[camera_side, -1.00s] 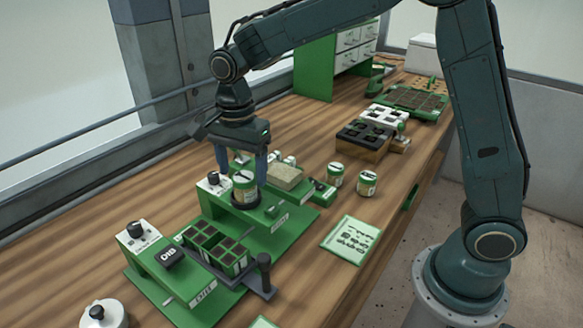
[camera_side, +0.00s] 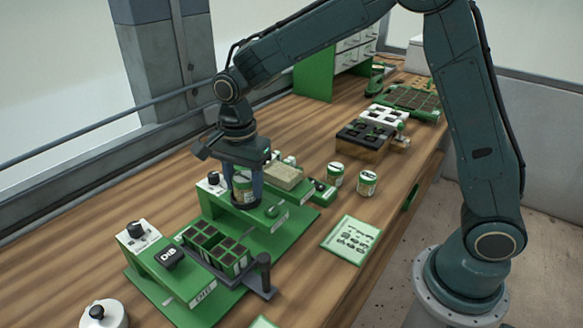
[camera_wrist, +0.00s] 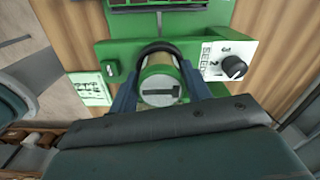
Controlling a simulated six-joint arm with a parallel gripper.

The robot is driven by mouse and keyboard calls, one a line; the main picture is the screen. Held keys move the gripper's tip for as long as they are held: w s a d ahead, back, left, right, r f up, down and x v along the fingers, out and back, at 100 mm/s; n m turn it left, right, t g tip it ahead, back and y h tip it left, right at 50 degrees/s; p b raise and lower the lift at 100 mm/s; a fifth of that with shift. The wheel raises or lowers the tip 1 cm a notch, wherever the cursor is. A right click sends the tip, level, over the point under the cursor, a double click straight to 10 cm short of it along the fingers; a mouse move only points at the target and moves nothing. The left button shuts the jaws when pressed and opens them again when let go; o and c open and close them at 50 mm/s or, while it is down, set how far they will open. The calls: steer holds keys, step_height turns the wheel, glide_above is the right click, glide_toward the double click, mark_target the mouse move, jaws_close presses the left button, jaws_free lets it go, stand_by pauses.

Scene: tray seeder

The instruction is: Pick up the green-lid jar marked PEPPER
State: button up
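A green-lid jar (camera_side: 243,190) stands upright on the green seeder station (camera_side: 265,225). The wrist view shows its round green lid (camera_wrist: 160,91) with a dark bar on a pale patch. My gripper (camera_side: 243,187) points down over it, with one blue finger on each side of the jar. In the wrist view my gripper (camera_wrist: 159,80) straddles it closely; I cannot tell whether the fingers touch its sides. Two more green-lid jars, a left one (camera_side: 335,174) and a right one (camera_side: 367,184), stand apart on the bench. PEPPER is not readable on any jar.
The seeder's dial box (camera_wrist: 231,64) is close beside the jar. A green dibber station (camera_side: 190,300) with a seed tray (camera_side: 215,250) is in front. A printed green card (camera_side: 351,240) lies at right. Dark and white trays stand farther back. Bare wood lies between the card and jars.

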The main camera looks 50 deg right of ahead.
mark_target(243, 177)
steer(key=c, duration=0.5)
steer(key=shift+r, duration=0.15)
step_height(243, 177, up, 20)
steer(key=shift+f, duration=0.1)
stand_by(0.4)
stand_by(0.5)
